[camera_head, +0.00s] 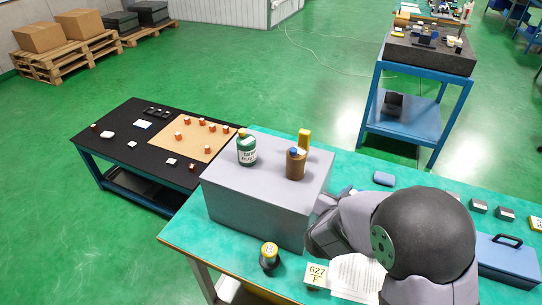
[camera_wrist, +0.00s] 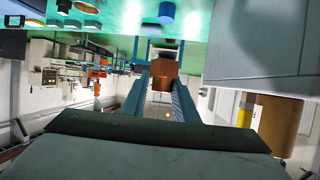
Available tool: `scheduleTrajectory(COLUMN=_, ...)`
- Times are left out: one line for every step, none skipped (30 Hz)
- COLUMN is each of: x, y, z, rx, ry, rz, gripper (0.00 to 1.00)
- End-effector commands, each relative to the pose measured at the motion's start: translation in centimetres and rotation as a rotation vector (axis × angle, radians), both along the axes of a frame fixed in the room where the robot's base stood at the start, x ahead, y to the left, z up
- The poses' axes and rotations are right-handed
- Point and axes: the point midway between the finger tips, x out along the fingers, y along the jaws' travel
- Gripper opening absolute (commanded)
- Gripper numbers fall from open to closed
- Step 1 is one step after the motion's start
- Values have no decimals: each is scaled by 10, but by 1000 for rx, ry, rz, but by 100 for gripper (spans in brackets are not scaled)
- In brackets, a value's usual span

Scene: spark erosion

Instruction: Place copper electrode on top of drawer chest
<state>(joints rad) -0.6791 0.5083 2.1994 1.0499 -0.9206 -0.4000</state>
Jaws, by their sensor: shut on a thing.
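A brown copper electrode (camera_wrist: 165,65) is held between the two blue-grey fingers of my gripper (camera_wrist: 162,78) in the wrist view. The drawer chest is a grey box (camera_head: 252,207) on the teal bench in the head view. Its grey side (camera_wrist: 265,45) fills the upper right of the wrist view, which appears upside down. My gripper is beside the chest, apart from it in the wrist view. In the head view my arm is at the chest's right side, and the fingers and the held electrode are hidden.
On the chest top stand a green bottle (camera_head: 246,152), a brown bottle (camera_head: 296,165) with a blue cap, and a yellow item (camera_head: 304,139). The front left of the top is bare. A dark yellow-capped container (camera_head: 269,256) and a number card (camera_head: 316,274) are on the bench.

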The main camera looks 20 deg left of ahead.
Motion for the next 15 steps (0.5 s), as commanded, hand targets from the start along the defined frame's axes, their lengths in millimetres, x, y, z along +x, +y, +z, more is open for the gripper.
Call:
scheduleTrajectory(x=-3, y=1, z=7, rx=1, ry=-2, rz=-22, gripper=0)
scheduleTrajectory(x=-5, y=1, z=9, rx=0, ry=-2, rz=-36, gripper=0)
scheduleTrajectory(x=-8, y=0, z=10, rx=0, ry=-2, rz=-53, gripper=0)
scheduleTrajectory(x=-9, y=0, z=11, rx=1, ry=-2, rz=-68, gripper=0)
scheduleTrajectory(x=-12, y=0, z=12, rx=1, ry=-2, rz=-81, gripper=0)
scheduleTrajectory(x=-14, y=-1, z=13, rx=1, ry=-3, rz=-96, gripper=0)
scheduleTrajectory(x=-16, y=-1, z=14, rx=2, ry=-3, rz=-109, gripper=0)
scheduleTrajectory(x=-17, y=3, z=17, rx=3, ry=-3, rz=-103, gripper=0)
scheduleTrajectory(x=-19, y=12, z=20, rx=4, ry=-3, rz=-81, gripper=0)
scheduleTrajectory(x=-19, y=18, z=23, rx=4, ry=-4, rz=-67, gripper=0)
scheduleTrajectory(x=-21, y=24, z=26, rx=3, ry=-4, rz=-53, gripper=0)
scheduleTrajectory(x=-22, y=33, z=30, rx=4, ry=-4, rz=-32, gripper=0)
scheduleTrajectory(x=-24, y=39, z=32, rx=5, ry=-4, rz=-18, gripper=0)
scheduleTrajectory(x=-25, y=46, z=36, rx=5, ry=-4, rz=-1, gripper=0)
scheduleTrajectory(x=-28, y=56, z=40, rx=5, ry=-4, rz=21, gripper=0)
